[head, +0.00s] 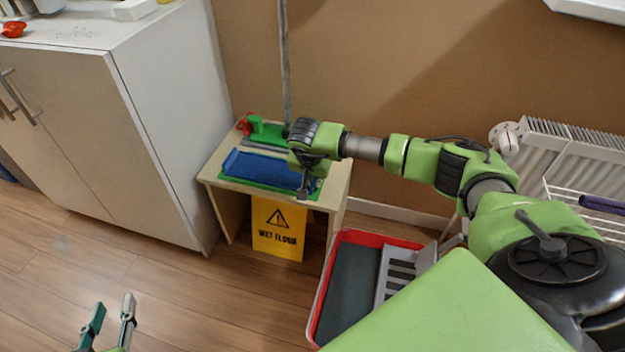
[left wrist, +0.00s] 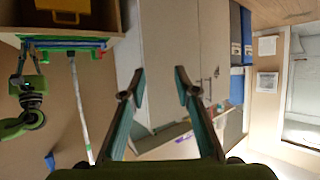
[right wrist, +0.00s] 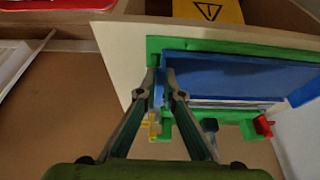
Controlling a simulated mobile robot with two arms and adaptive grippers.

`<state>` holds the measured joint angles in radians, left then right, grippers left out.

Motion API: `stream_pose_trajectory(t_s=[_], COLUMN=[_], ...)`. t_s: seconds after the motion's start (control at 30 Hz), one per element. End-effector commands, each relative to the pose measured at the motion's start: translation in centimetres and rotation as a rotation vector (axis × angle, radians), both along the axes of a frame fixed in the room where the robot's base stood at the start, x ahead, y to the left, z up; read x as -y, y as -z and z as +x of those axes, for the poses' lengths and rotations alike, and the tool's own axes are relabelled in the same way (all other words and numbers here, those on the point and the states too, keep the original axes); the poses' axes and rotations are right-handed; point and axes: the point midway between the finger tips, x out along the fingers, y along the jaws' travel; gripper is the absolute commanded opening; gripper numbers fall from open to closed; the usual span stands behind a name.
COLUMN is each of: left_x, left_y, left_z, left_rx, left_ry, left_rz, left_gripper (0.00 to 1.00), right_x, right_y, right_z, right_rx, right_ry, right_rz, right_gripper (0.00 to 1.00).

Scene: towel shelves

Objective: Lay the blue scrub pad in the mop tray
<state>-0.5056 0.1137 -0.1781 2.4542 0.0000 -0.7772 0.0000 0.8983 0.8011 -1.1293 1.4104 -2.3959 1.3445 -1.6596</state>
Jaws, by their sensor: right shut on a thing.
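The blue scrub pad (head: 262,168) is a long blue slab on a green base on the small wooden table, slightly raised along its edges. It also shows in the right wrist view (right wrist: 235,75). My right gripper (head: 305,186) is at its right end in the head view, pointing down. In the right wrist view its fingers (right wrist: 162,78) are closed on the blue edge. The mop tray (head: 348,285), red-rimmed with a dark inside and a grey slotted part, stands on the floor; my right arm hides part of it. My left gripper (head: 110,312) is open and empty, low at the left.
A yellow wet-floor sign (head: 278,230) stands at the small table's (head: 333,190) front. A green and red item (head: 262,130) and a pole (head: 285,60) are at its back. A white cabinet (head: 150,110) is left, a radiator (head: 570,150) right. Floor at front left is clear.

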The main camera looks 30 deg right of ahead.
Motion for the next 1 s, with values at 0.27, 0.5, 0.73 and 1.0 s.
stream_pose_trajectory(t_s=[0.27, 0.5, 0.73, 1.0], left_x=[0.08, 0.12, 0.18, 0.24], left_y=[-0.28, -0.42, -0.63, -0.86], left_z=[0.18, 0.27, 0.39, 0.5], left_rx=[0.014, 0.02, 0.032, 0.043], left_ry=[0.001, 0.001, 0.002, 0.003], left_rz=[-0.003, -0.005, -0.008, -0.01], left_gripper=[0.29, 0.29, 0.29, 0.29], right_x=[-0.01, -0.02, -0.01, -0.02], right_y=[0.06, 0.13, 0.2, 0.25], right_z=[0.02, 0.02, 0.01, -0.01], right_rx=[0.0, 0.0, 0.0, 0.0], right_ry=[0.0, 0.0, 0.0, 0.0], right_rz=[0.0, 0.0, 0.0, 0.0], right_gripper=[0.0, 0.0, 0.0, 0.27])
